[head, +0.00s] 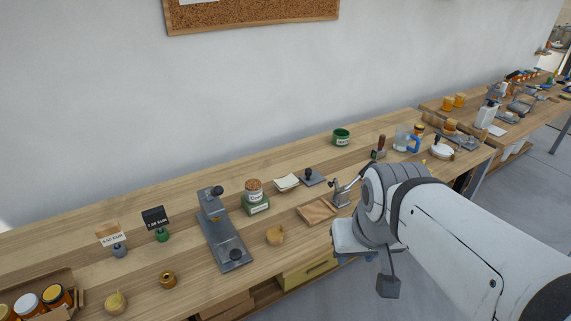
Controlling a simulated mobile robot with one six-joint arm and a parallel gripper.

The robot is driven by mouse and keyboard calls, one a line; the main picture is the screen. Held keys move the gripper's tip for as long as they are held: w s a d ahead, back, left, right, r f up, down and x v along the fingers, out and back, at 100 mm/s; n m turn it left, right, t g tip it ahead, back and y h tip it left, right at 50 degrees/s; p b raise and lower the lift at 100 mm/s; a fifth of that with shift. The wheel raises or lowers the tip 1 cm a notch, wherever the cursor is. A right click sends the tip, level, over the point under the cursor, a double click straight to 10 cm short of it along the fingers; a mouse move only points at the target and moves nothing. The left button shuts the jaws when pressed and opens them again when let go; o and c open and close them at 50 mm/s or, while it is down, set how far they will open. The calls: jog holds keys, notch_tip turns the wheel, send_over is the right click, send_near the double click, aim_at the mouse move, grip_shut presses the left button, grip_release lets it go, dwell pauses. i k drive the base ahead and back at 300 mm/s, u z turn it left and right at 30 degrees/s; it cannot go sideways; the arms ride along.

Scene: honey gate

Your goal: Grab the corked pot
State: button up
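A grey metal press (222,232) stands close left of the pot. Bare bench (120,205) shows towards the wall.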

aim_at(252, 187)
jog(key=z, duration=0.1)
jog(key=i, duration=1)
jog(key=z, duration=0.05)
